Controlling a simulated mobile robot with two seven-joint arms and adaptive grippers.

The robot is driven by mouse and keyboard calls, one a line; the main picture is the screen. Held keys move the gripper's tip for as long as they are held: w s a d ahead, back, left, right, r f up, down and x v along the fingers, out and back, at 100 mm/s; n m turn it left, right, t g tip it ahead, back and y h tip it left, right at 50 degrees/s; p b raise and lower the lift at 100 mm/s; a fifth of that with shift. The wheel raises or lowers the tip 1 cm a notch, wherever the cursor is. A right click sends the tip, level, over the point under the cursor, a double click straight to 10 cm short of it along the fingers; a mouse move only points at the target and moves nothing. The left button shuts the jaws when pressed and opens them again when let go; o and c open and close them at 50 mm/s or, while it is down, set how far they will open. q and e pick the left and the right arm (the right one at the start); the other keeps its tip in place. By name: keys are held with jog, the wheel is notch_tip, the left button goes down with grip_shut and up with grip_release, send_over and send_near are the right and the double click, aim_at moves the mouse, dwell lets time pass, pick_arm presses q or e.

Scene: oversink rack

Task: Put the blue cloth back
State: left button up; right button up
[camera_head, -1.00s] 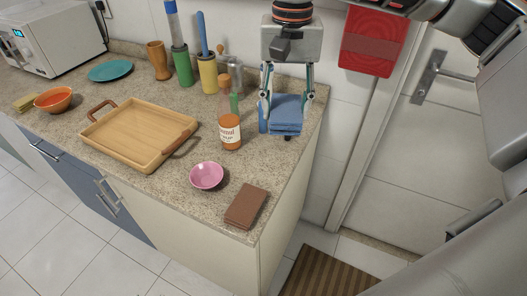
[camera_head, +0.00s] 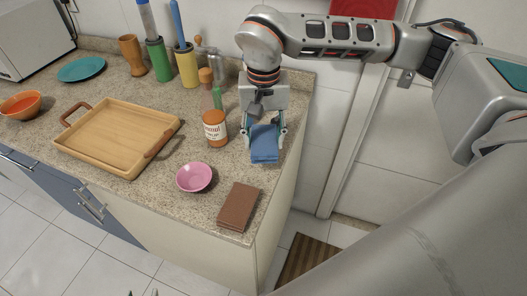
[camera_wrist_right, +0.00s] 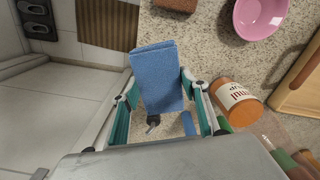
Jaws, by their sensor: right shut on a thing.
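The folded blue cloth (camera_head: 264,143) is between the fingers of my right gripper (camera_head: 264,131), over the right end of the speckled counter, right of the orange-labelled bottle (camera_head: 215,128). In the right wrist view the cloth (camera_wrist_right: 158,75) stands between the two teal-padded fingers of the right gripper (camera_wrist_right: 158,88), which is shut on it. I cannot tell whether its lower edge touches the counter. Only two fingertips of my left gripper (camera_head: 143,293) show at the bottom edge of the head view, apart with nothing visible between them.
A pink bowl (camera_head: 194,177) and a folded brown cloth (camera_head: 238,206) lie nearer the counter's front. A wooden tray (camera_head: 88,133) is to the left. Utensil holders and a pepper mill (camera_head: 217,62) stand behind. A small blue piece (camera_wrist_right: 188,123) shows beside the right gripper.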

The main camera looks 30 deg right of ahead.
aim_at(263, 140)
jog(key=shift+f, duration=0.8)
jog(key=shift+w+f, duration=0.1)
jog(key=shift+f, duration=1.8)
jog(key=o, duration=1.3)
jog(key=shift+f, duration=0.1)
jog(key=shift+r, duration=0.35)
notch_tip(263, 140, up, 12)
jog(key=shift+f, duration=0.2)
